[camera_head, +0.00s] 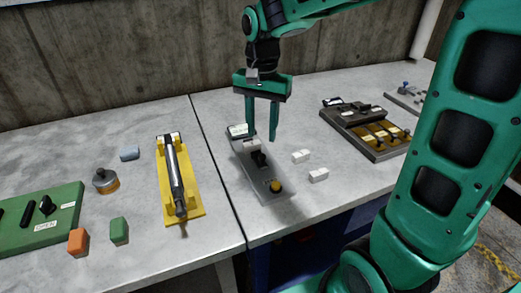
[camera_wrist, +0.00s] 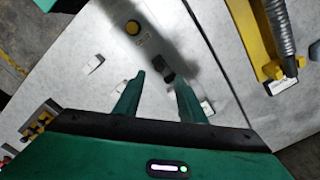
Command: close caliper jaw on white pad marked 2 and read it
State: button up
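A grey caliper-like gauge (camera_head: 262,180) stands on the table in the middle of the head view. It has a white-labelled far end, a black jaw or knob (camera_head: 258,157) and a yellow button (camera_head: 276,186) at its near end. The yellow button (camera_wrist: 133,27) and black part (camera_wrist: 168,76) also show in the wrist view. Two small white pads lie to its right, a farther one (camera_head: 301,156) and a nearer one (camera_head: 318,175); their marks are too small to read. My gripper (camera_head: 262,137) points down over the gauge's far half, open, with nothing visible between its fingers (camera_wrist: 159,80).
A yellow stand with a dark cylinder (camera_head: 172,175) is left of the gauge. A grey fixture with yellow slots (camera_head: 372,130) is at the right. A green panel (camera_head: 42,222), orange block (camera_head: 78,240) and green block (camera_head: 119,230) are at the left. A concrete wall stands behind.

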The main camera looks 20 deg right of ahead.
aim_at(262, 155)
notch_tip(262, 155, down, 8)
jog(key=shift+r, duration=0.25)
